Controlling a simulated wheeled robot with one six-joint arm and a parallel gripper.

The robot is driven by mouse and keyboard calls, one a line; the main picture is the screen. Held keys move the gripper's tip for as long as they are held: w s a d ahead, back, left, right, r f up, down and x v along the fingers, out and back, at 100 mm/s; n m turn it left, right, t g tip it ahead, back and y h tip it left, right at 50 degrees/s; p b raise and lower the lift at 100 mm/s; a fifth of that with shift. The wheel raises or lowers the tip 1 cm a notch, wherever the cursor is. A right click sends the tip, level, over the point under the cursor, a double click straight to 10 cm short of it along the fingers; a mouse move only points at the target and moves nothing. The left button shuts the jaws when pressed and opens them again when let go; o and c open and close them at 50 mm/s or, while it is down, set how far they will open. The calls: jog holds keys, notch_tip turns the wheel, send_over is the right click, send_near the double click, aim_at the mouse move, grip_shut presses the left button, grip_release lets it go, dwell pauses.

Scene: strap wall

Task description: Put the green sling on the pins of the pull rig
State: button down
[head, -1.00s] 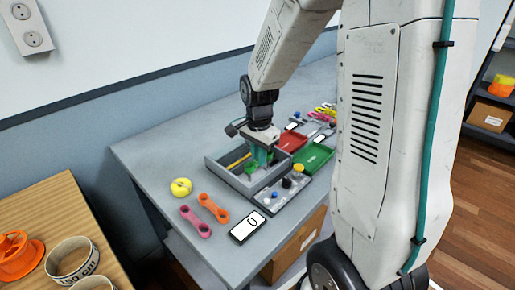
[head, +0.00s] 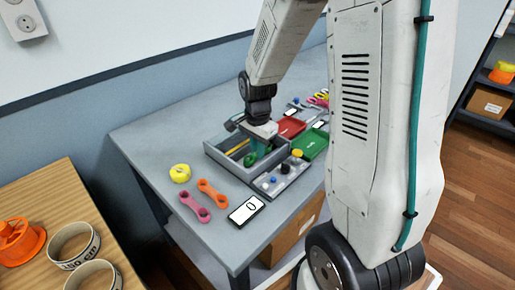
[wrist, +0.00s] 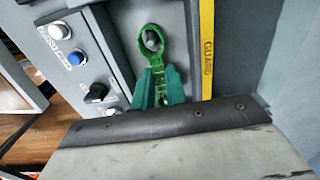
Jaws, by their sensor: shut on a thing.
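The green sling (wrist: 151,62) is a strap with a round loop at its far end. In the wrist view that loop lies around the grey head of a pin (wrist: 152,38); I cannot tell how far down the pin it sits. My gripper (wrist: 158,88) has green fingers shut on the sling's near part. The near loop and any second pin are hidden by the fingers and wrist. In the head view my gripper (head: 256,154) reaches down into the grey pull rig (head: 222,157), and a bit of the green sling (head: 249,160) shows there.
A yellow guard bar (wrist: 207,45) runs close right of the fingers. A knob panel (head: 270,187) adjoins the rig. Pink (head: 194,205) and orange (head: 212,193) slings, a yellow roll (head: 180,173) and a display (head: 247,209) lie in front. Red (head: 290,127) and green (head: 313,144) trays stand beyond.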

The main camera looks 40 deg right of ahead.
jog(key=shift+a+f, duration=0.1)
jog(key=shift+f, duration=0.1)
dwell(0.6)
jog(key=c, duration=0.9)
grip_release()
jog(key=shift+c, duration=0.2)
jog(key=shift+r, duration=3)
